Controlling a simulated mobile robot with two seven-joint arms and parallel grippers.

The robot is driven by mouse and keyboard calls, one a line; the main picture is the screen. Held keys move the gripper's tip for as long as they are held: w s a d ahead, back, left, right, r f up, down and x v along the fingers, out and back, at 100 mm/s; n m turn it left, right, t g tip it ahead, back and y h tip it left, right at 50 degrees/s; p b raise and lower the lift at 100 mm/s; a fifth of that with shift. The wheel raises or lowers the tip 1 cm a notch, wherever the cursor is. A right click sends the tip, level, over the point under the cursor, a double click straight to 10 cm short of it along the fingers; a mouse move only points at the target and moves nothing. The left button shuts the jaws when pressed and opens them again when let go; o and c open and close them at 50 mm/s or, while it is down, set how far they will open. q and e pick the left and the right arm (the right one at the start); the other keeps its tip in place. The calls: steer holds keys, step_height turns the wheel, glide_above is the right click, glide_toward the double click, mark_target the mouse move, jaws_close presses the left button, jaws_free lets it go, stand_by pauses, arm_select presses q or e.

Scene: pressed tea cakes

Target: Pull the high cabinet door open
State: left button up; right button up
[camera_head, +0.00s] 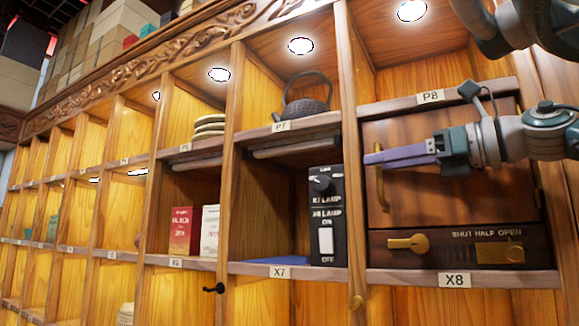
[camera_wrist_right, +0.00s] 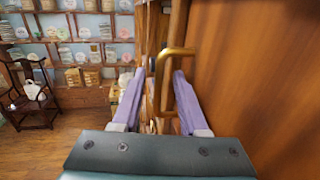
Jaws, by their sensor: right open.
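The high cabinet door (camera_head: 470,195) is a brown wooden panel in the bay between the P8 and X8 labels; it looks shut. Its brass bar handle (camera_head: 381,188) stands upright near the door's left edge. My right gripper (camera_head: 368,158) reaches in from the right with its purple fingers across the handle's upper part, hiding it in the head view. In the right wrist view the gripper (camera_wrist_right: 158,75) is open, and the handle's upright bar (camera_wrist_right: 158,88) shows between the two fingers; I cannot tell whether they touch it. My left gripper is not in view.
Below the door is a dark panel (camera_head: 375,252) with a brass lever marked SHUT HALF OPEN. To the left are a black lamp switch box (camera_head: 328,215), a dark teapot (camera_head: 303,105) and red and white boxes. A wooden post (camera_head: 348,130) borders the door bay.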

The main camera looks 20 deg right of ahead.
steer(key=shift+w+a, duration=0.35)
steer(key=shift+w, duration=0.3)
jaws_close()
stand_by(1.0)
